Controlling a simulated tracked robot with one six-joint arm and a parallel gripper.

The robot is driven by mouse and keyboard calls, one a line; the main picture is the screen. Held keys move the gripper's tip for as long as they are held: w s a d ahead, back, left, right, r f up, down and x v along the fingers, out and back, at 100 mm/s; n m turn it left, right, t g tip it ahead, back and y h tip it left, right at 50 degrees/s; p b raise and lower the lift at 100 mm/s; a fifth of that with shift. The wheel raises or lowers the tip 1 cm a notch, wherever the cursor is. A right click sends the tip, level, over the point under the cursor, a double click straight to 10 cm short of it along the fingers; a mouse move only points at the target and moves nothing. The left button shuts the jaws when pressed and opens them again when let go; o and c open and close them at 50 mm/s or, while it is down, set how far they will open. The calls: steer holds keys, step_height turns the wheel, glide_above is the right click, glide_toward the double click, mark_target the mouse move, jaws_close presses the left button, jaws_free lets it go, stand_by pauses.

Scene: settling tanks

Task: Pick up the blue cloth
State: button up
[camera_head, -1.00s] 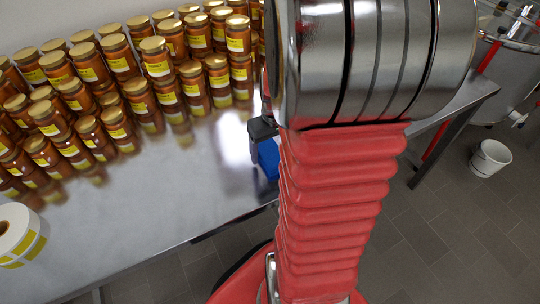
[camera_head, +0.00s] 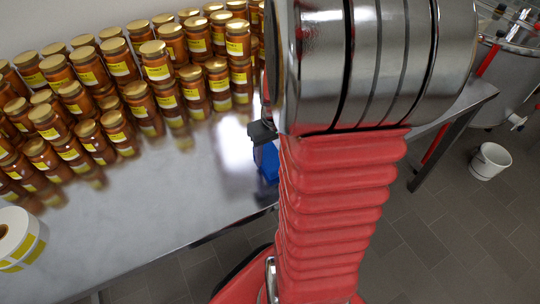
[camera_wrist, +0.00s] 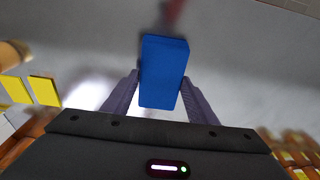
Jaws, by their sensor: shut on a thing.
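The blue cloth (camera_wrist: 163,72) is a folded blue block, upright in the wrist view, between the two fingers of my gripper (camera_wrist: 160,95). The fingers are shut on it from both sides. In the head view a small part of the blue cloth (camera_head: 267,161) shows by the table's edge, left of my red arm. My dark gripper (camera_head: 262,132) is partly visible just above it there. My arm hides the rest of the cloth and gripper. I cannot tell whether the cloth touches the table.
Rows of honey jars (camera_head: 150,80) with yellow labels fill the back of the steel table (camera_head: 150,210). A label roll (camera_head: 20,238) lies at the left front. A white bucket (camera_head: 490,161) stands on the floor at right, near a steel tank (camera_head: 515,70). The table's middle is clear.

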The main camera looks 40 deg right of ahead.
mark_target(269, 155)
step_height(269, 155, up, 10)
stand_by(0.5)
stand_by(0.3)
steer(key=o, duration=0.6)
steer(key=c, duration=0.4)
steer(key=w+a+f+n, duration=0.1)
steer(key=w+a+f, duration=0.1)
steer(key=w+a, duration=0.5)
steer(key=w+a+f+n, duration=0.1)
steer(key=w+a+f, duration=0.2)
steer(key=w+a, duration=0.5)
steer(key=w+a+f+n, duration=0.1)
steer(key=w+a+f, duration=0.2)
steer(key=w+a, duration=0.5)
steer(key=shift+a+f, duration=0.2)
steer(key=shift+a, duration=0.1)
